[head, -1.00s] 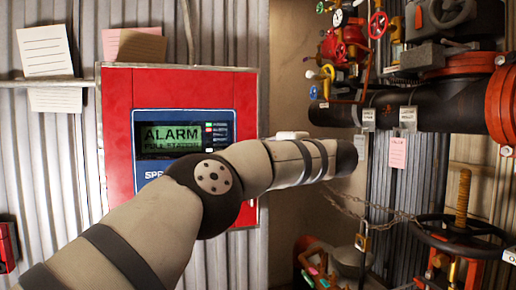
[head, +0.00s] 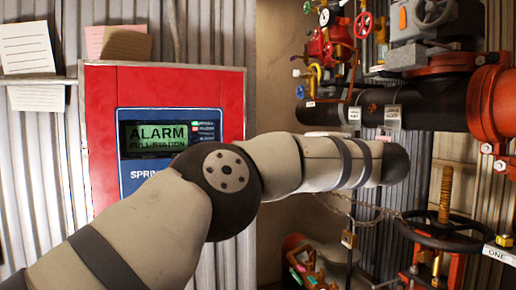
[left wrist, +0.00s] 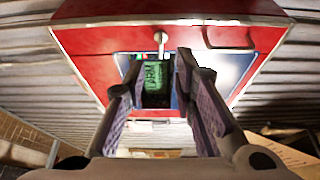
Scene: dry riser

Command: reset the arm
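My left arm (head: 270,170) reaches from the lower left across the head view, in front of the red alarm panel (head: 97,140). Its far end, at right, lies in front of the pipework. My left gripper is not visible in the head view. In the left wrist view the left gripper (left wrist: 157,75) has its two fingers apart, with nothing seen between them. The red panel (left wrist: 85,50) lies beyond the fingers, and its green display (left wrist: 157,75) shows in the gap. My right gripper is in neither view.
A black pipe (head: 440,115) with red fittings, small valves (head: 325,45) and a black handwheel (head: 450,235) fill the right side. A chain (head: 350,207) hangs below my arm. Papers (head: 27,45) are on the corrugated wall at left.

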